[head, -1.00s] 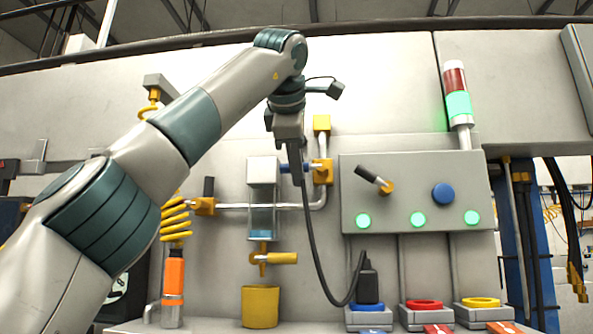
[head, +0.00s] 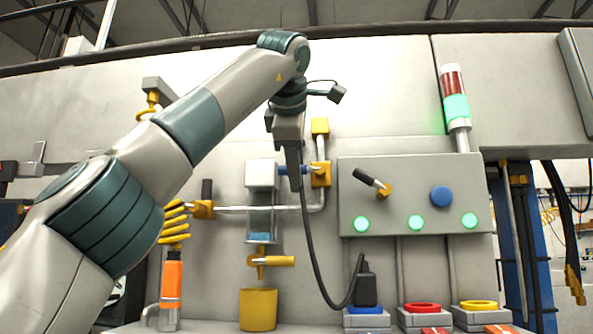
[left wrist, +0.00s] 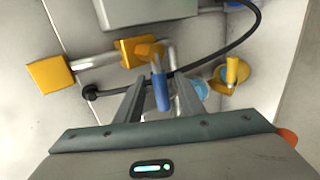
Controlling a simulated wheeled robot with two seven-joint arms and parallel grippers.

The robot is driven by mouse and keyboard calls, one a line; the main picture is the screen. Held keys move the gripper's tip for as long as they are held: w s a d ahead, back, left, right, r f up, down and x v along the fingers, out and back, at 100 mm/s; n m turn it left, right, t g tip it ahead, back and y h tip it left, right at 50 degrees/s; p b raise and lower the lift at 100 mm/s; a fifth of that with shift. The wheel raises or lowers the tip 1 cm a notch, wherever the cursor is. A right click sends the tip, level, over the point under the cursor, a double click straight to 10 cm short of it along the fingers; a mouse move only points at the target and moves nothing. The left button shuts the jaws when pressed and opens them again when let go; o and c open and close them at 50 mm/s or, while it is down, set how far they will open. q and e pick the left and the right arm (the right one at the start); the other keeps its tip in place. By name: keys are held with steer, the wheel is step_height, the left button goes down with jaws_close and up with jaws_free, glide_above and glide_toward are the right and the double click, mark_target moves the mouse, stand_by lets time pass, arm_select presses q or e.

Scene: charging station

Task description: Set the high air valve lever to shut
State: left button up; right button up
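The high air valve (head: 320,174) is a yellow block on the grey pipe, right of the clear filter bowl. Its blue lever (head: 282,169) points left, roughly level, partly hidden behind my left gripper (head: 294,184). In the left wrist view the valve's yellow body (left wrist: 137,51) is beyond the fingertips. The blue lever (left wrist: 161,92) lies between the two fingers of my left gripper (left wrist: 160,88), with gaps visible on both sides. The gripper looks open around the lever, not clamped. My right gripper is in neither view.
A second yellow valve with an upright dark lever (head: 207,189) sits lower left on the pipe. A black cable (head: 310,240) hangs close by my gripper. The grey panel (head: 405,170) with a dark lever, blue knob and green lights is to the right.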

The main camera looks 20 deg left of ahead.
arm_select(q)
steer(key=shift+s+r, duration=0.25)
steer(key=shift+s, duration=0.1)
steer(key=v, duration=1.6)
steer(key=shift+s+d, duration=0.2)
steer(key=shift+s, duration=0.1)
